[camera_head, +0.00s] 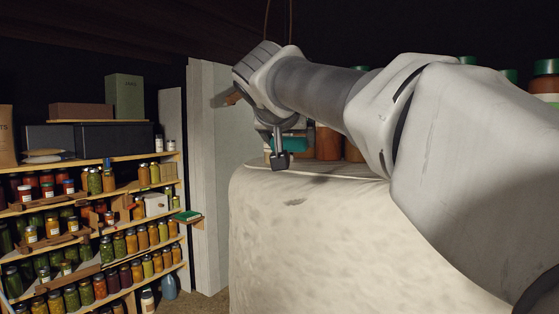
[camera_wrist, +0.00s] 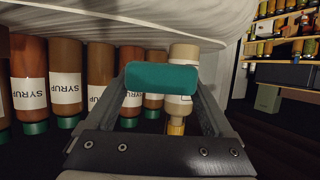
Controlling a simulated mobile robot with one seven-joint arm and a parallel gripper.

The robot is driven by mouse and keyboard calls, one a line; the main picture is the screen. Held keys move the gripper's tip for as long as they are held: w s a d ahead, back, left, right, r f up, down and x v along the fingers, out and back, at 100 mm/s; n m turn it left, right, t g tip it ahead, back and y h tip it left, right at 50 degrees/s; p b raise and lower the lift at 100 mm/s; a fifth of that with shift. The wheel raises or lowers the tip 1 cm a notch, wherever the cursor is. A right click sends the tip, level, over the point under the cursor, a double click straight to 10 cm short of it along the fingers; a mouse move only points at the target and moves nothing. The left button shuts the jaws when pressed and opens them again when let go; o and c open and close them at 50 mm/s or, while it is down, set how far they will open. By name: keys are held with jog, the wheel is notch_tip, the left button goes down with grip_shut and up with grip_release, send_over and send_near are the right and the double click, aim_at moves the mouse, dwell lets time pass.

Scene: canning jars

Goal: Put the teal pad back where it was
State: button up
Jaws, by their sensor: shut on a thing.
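The teal pad (camera_wrist: 160,78) is a small rounded block. In the wrist view it lies across between the two fingers of my gripper (camera_wrist: 161,82), which is shut on it. In the head view my gripper (camera_head: 281,158) hangs just over the far left part of the cloth-covered surface (camera_head: 300,225), and a bit of the teal pad (camera_head: 291,143) shows behind a finger. A dark shadow lies on the cloth below. I cannot tell whether the pad touches the cloth.
Brown syrup bottles (camera_wrist: 66,85) with green caps stand in a row close behind the pad, upside down in the wrist view. A cream bottle (camera_wrist: 183,54) with a gold cap is beside them. Shelves of jars (camera_head: 110,235) stand at left, with a green-topped item (camera_head: 187,216) on a ledge.

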aim_at(290, 173)
jog(key=shift+f+b, duration=0.3)
jog(key=shift+f, duration=1.7)
jog(key=shift+f, duration=0.2)
jog(key=o, duration=1.1)
jog(key=shift+r, duration=0.15)
jog(key=shift+s+r, duration=0.1)
jog(key=shift+r, duration=0.1)
jog(key=b+v, duration=0.1)
jog(key=v, duration=1)
jog(key=shift+s+a+r, duration=0.1)
jog(key=shift+s, duration=0.25)
